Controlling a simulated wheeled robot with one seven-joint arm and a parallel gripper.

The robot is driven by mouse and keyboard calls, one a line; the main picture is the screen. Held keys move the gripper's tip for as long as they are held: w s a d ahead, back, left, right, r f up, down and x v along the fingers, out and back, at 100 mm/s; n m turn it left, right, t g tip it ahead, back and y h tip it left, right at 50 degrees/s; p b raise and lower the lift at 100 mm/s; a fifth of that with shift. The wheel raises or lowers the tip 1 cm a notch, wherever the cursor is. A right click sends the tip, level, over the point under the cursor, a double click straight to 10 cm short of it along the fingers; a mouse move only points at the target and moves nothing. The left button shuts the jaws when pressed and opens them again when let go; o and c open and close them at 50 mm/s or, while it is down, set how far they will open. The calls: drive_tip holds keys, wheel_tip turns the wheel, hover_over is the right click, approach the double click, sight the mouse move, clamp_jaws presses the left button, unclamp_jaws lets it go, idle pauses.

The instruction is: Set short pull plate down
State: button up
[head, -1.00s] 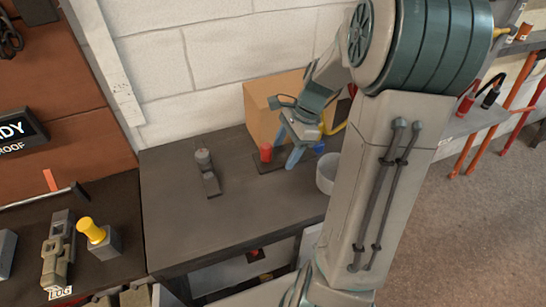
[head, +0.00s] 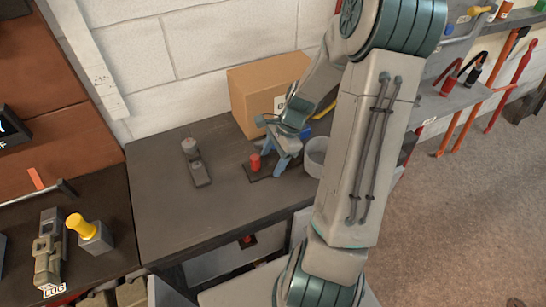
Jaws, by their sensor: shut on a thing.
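My gripper (head: 283,160) points down over the bench top, its pale blue fingers closed low beside a small red post (head: 255,162). The thing in its jaws is mostly hidden by the fingers. A dark flat plate (head: 252,174) shows at the fingertips, under the red post, and I take it for the short pull plate. It is at or very near the bench surface; I cannot tell whether it touches. A blue part (head: 307,133) shows just behind the fingers.
The dark bench (head: 160,205) is clear at its front and left. A grey block with a round knob (head: 195,165) stands left. A cardboard box (head: 262,85) is behind my gripper. A pale round bowl (head: 316,158) is close on its right.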

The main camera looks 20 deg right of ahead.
drive_tip(key=o, duration=1.2)
drive_tip(key=shift+f, duration=0.15)
drive_tip(key=o, duration=0.4)
